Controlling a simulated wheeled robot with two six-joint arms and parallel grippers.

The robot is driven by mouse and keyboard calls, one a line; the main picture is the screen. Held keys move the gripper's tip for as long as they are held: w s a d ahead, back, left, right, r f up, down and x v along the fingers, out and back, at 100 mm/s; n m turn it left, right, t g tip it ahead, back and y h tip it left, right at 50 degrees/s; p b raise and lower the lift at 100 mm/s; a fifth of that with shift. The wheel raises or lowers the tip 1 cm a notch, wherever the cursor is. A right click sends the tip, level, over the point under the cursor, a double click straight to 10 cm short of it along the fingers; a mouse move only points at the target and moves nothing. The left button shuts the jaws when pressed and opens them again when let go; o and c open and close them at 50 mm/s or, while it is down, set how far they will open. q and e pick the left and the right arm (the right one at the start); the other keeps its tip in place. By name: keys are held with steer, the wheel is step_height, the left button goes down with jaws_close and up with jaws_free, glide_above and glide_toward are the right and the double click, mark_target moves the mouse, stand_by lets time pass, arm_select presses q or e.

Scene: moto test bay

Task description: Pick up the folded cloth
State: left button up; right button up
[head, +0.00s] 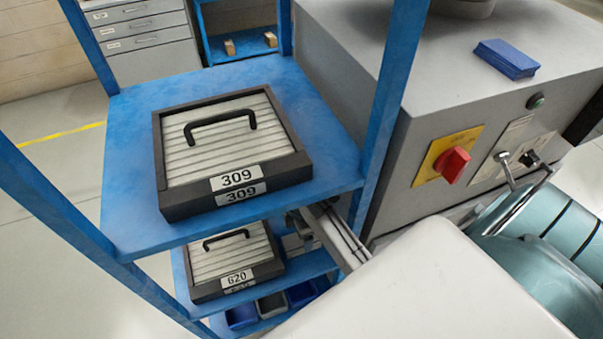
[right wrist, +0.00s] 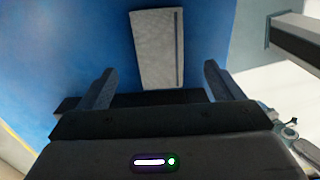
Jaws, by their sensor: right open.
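A pale grey, flat rectangular piece that looks like the folded cloth (right wrist: 157,40) lies on a blue surface in the right wrist view, with a dark line along its right side. In the head view a pale grey piece (head: 297,245), seemingly the same one, shows partly on the lower blue shelf, right of the box marked 620. My right gripper (right wrist: 159,72) is open and empty. Its fingers stand either side of the cloth's near end, apart from it; I cannot tell the height between them. My left gripper is not in view.
A box marked 309 (head: 226,142) sits on the upper blue shelf (head: 330,150), above the box marked 620 (head: 232,262). A blue shelf post (head: 390,100) stands beside the grey machine (head: 480,100). A flat blue stack (head: 506,58) lies on the machine.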

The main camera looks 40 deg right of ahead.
mark_target(299, 241)
steer(key=shift+s+a+f+p, duration=0.15)
steer(key=shift+f+p, duration=0.05)
steer(key=shift+p, duration=0.1)
steer(key=f, duration=0.2)
steer(key=f+p, duration=0.1)
steer(key=f, duration=0.1)
steer(key=shift+w+f+p, duration=0.2)
steer(key=shift+f+p, duration=0.1)
steer(key=shift+s+a+r, duration=0.1)
steer(key=c, duration=1.1)
steer(key=shift+o, duration=0.2)
